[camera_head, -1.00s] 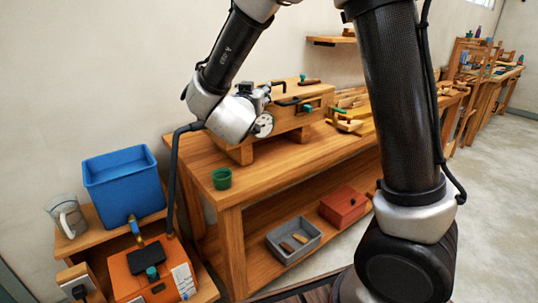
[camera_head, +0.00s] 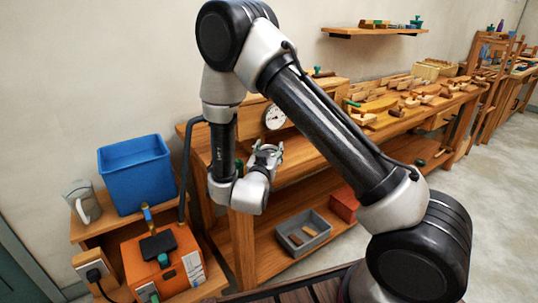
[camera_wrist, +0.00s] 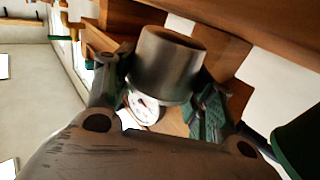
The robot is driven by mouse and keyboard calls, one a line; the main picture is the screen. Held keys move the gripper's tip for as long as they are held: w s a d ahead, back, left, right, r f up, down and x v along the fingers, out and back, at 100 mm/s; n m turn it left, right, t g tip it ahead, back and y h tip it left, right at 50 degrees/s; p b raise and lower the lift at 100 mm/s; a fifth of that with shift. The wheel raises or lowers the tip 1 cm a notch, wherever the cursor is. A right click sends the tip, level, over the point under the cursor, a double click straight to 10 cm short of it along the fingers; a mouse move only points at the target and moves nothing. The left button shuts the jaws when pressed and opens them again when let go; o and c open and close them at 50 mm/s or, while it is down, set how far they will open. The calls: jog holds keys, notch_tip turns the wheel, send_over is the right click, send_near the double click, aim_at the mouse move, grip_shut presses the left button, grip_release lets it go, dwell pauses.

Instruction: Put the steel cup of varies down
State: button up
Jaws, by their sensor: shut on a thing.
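The steel cup (camera_wrist: 165,66) is a plain grey metal cup in the wrist view. My gripper (camera_wrist: 165,88) is shut on it, with one finger on either side of its wall. In the head view my gripper (camera_head: 268,156) is at the near left end of the wooden workbench (camera_head: 243,225).
A round white dial (camera_head: 273,117) stands on the bench behind my gripper. A green cup (camera_head: 239,165) is partly hidden by my arm. A grey tray (camera_head: 303,233) lies on the lower shelf.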

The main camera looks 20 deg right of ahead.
jog(key=shift+f, duration=0.6)
jog(key=o, duration=1.1)
jog(key=shift+f, duration=0.15)
jog(key=shift+r, duration=0.2)
jog(key=v, duration=1.2)
